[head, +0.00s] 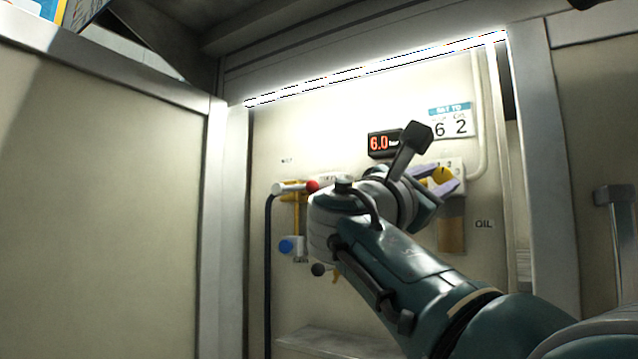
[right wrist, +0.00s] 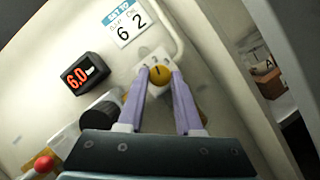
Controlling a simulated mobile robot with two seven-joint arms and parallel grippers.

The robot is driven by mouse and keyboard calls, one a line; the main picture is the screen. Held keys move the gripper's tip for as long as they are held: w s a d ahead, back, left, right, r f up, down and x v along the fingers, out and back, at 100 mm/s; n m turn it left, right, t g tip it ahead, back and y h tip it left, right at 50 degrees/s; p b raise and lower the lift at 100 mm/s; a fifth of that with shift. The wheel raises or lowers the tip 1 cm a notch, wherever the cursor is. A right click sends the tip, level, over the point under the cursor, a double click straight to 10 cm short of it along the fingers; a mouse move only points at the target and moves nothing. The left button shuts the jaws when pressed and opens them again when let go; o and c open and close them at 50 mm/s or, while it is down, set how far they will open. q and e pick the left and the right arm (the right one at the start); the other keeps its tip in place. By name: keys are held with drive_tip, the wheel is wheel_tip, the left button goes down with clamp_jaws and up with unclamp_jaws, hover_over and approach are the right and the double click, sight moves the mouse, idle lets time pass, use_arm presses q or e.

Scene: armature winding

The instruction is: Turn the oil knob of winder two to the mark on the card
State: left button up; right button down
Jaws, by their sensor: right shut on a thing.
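The yellow oil knob (head: 439,176) sits on a pale block on the back panel, with small numbers on the block beside it. My right gripper (head: 438,179) is shut on the knob, one lilac finger on each side. In the right wrist view the knob (right wrist: 160,75) lies between the fingertips and shows a dark line on its face; the scale marks are too small to read. The card (head: 451,121) is on the panel above, headed "SET TO", showing 6 and 2. My left gripper is not in view.
A digital display (head: 383,143) reads 6.0. A red ball-ended lever (head: 312,187) and a blue knob (head: 287,246) are to the left. An "OIL" label (head: 484,224) and brownish oil cup (head: 452,235) are below right. A pale cabinet frame (head: 527,150) borders the right side.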

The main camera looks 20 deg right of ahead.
drive_tip(key=shift+m+g, duration=0.4)
drive_tip(key=shift+m, duration=0.3)
drive_tip(key=shift+w+f, duration=0.1)
drive_tip(key=c, duration=0.6)
unclamp_jaws()
drive_tip(key=shift+d, duration=0.1)
drive_tip(key=p+v, duration=0.1)
drive_tip(key=v, duration=0.9)
